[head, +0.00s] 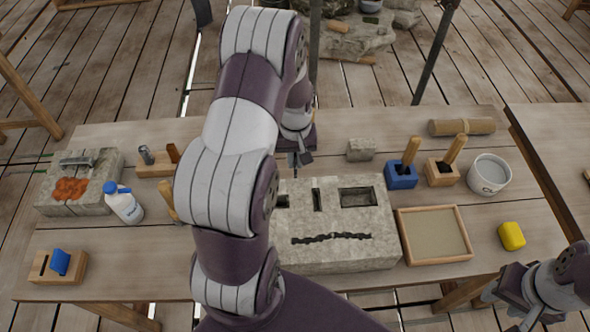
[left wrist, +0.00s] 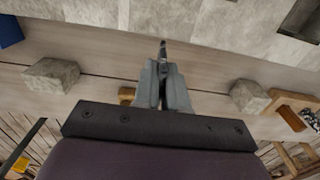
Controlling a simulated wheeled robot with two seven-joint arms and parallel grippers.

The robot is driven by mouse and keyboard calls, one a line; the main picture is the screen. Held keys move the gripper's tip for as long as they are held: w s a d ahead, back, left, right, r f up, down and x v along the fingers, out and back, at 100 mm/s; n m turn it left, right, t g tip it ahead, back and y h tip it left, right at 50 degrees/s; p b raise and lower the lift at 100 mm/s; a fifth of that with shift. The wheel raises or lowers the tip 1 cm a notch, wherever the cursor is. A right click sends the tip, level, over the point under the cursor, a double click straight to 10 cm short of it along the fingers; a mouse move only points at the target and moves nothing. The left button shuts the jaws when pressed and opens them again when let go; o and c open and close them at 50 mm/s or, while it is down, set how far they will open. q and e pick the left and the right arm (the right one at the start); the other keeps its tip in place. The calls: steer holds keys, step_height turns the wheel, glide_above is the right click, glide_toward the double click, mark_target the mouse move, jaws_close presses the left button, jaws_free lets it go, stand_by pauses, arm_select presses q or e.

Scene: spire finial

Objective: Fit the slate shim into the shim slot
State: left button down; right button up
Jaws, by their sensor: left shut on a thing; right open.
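The pale stone block (head: 340,258) lies on the table in front of me, with a narrow slot (head: 317,200), a larger rectangular pocket (head: 358,197), a dark opening at its left and a jagged crack in its top. My left gripper (head: 300,158) is just behind the block's far edge, partly hidden by my arm. In the left wrist view its fingers (left wrist: 163,85) are shut on a thin grey piece, seemingly the slate shim (left wrist: 163,48), whose tip sticks out toward the block. My right gripper (head: 510,298) is open and empty at the lower right.
A small stone (head: 360,149), a blue holder (head: 401,176), a wooden holder (head: 441,173) and a white tub (head: 489,176) stand behind right. A framed tray (head: 433,234) adjoins the block's right; a yellow piece (head: 512,236) lies beyond.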

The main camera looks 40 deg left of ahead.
mark_target(295, 173)
arm_select(q)
step_height(295, 173, down, 7)
steer(key=shift+w+a+r, duration=0.1)
steer(key=shift+w+a, duration=0.1)
steer(key=shift+f, duration=0.2)
steer(key=shift+f, duration=0.15)
steer(key=c, duration=1.2)
jaws_free()
